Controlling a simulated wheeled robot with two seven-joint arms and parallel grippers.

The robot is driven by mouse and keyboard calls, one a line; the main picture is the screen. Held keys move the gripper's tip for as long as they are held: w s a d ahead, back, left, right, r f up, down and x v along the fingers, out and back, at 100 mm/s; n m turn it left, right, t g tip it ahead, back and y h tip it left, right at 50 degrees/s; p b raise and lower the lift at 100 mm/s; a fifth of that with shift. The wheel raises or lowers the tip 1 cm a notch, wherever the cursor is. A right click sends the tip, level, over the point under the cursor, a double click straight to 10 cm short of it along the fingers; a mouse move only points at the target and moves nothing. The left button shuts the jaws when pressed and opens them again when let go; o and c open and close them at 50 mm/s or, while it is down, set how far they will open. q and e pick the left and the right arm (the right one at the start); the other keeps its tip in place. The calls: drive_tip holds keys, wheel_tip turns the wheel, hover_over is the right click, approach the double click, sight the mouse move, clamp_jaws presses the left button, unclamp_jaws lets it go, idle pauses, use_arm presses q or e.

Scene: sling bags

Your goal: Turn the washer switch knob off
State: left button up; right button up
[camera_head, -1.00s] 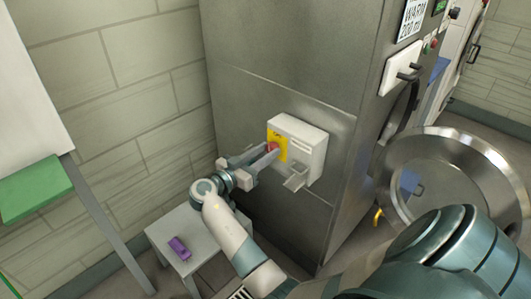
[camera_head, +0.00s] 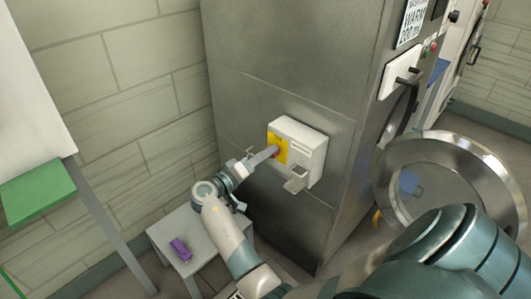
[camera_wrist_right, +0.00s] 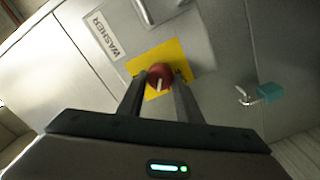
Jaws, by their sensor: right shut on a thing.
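The washer switch knob (camera_wrist_right: 160,77) is red with a pale mark and sits on a yellow plate beside a "WASHER" label in the right wrist view. In the head view the yellow plate (camera_head: 279,148) is on a white switch box (camera_head: 306,152) on the side of the steel machine, and the knob is mostly hidden by the fingers. My right gripper (camera_wrist_right: 158,86) is shut on the knob, one finger on each side; it also shows in the head view (camera_head: 272,152). My left gripper is not in view.
A small white table (camera_head: 204,238) with a purple item (camera_head: 180,250) stands below my right arm. The machine's round door (camera_head: 443,190) hangs open at the right.

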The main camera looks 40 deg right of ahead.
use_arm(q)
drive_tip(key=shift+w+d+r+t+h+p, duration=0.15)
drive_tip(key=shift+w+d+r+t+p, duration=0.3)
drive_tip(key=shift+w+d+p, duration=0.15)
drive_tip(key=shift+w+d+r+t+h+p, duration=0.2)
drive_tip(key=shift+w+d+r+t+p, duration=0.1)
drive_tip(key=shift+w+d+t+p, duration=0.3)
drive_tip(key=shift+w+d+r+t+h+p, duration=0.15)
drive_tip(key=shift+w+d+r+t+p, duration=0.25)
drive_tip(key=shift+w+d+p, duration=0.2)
use_arm(e)
drive_tip(key=shift+f+n, duration=0.1)
drive_tip(key=shift+n, duration=3.4)
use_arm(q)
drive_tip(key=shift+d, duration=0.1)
use_arm(e)
drive_tip(key=o, duration=1)
drive_tip(key=shift+o, duration=0.2)
